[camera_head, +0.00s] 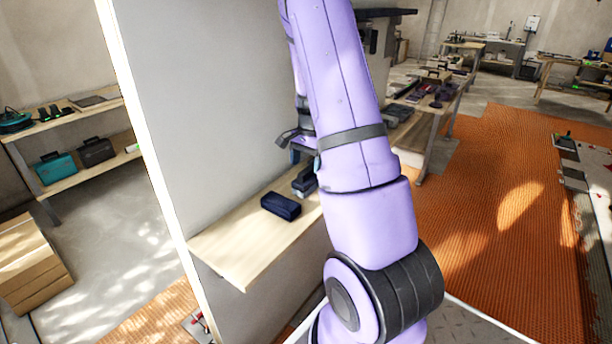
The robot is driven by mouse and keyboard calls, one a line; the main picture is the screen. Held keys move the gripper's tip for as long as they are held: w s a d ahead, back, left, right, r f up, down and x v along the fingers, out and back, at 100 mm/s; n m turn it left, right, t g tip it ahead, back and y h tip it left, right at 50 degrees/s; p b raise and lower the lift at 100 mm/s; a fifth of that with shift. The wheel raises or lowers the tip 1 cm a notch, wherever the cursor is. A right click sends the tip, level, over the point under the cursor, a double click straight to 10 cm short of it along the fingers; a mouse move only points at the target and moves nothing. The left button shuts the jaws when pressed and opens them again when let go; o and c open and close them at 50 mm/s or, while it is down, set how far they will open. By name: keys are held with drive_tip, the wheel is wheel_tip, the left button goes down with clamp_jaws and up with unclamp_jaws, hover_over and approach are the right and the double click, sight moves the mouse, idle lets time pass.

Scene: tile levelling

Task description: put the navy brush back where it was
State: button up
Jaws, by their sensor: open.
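A dark navy block (281,206), which by its colour looks like the navy brush, lies on the light wooden shelf (240,245); its bristles cannot be made out. A second dark grey object (304,183) stands just behind it to the right, partly covered by my arm. My gripper (291,146) is open above and behind these two things, apart from the navy block. My purple arm hides part of the gripper and the right part of the shelf.
A tall grey panel (215,110) rises beside the shelf. At left, a rack (68,182) holds a teal case and a dark case, with cardboard boxes (32,265) below. A long bench (428,122) with tools stands behind my arm. Orange matting (480,240) covers the right floor.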

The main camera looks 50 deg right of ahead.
sight(308, 169)
drive_tip(key=r, duration=0.6)
drive_tip(key=shift+d, duration=0.35)
drive_tip(key=shift+a+r, duration=0.15)
drive_tip(key=shift+r, duration=0.2)
drive_tip(key=s+a+r+n+t, duration=0.3)
drive_tip(key=a+r+n, duration=0.5)
drive_tip(key=a+r, duration=0.85)
drive_tip(key=s+a+r+n+t+h, duration=0.1)
drive_tip(key=s+a+r+n+t, duration=0.1)
drive_tip(key=s+a+n, duration=0.7)
drive_tip(key=shift+s+a+r, duration=0.7)
drive_tip(key=shift+s+a, duration=1.95)
drive_tip(key=shift+s, duration=0.7)
